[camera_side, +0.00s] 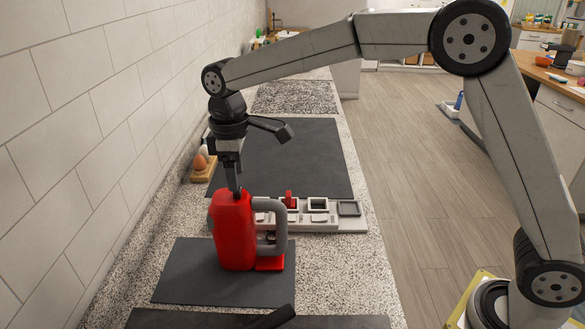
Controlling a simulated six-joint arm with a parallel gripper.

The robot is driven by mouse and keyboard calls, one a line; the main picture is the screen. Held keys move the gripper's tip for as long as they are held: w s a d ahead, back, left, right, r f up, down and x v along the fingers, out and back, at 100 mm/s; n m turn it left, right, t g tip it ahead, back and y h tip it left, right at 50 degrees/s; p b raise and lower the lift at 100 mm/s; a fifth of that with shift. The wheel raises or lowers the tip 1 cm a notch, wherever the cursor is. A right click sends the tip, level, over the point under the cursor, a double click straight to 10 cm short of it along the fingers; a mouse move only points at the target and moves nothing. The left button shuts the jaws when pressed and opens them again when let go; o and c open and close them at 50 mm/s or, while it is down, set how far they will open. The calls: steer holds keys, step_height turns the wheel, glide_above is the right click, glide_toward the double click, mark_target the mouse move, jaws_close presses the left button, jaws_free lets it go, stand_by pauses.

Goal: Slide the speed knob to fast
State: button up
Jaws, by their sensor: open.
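A red appliance (234,230) with a grey loop handle (276,222) stands upright on a dark mat (180,277). A light grey panel (330,226) with a row of square sections lies just behind and to its right. A small red upright piece (289,199) stands on the panel; I cannot tell whether it is the speed knob. No fast marking is readable. My gripper (237,190) points down at the top of the red appliance and is open. Its fingertips are partly hidden there, and I cannot tell whether they touch the appliance.
A large dark mat (300,150) lies behind the panel. A wooden holder (205,170) with egg-like items stands by the tiled wall (90,120) at left. A dark flat item (250,319) lies at the front. The speckled counter (345,275) is clear at front right; its edge drops to the floor.

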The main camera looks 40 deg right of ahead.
mark_target(238, 193)
steer(key=shift+f, duration=1.65)
jaws_close()
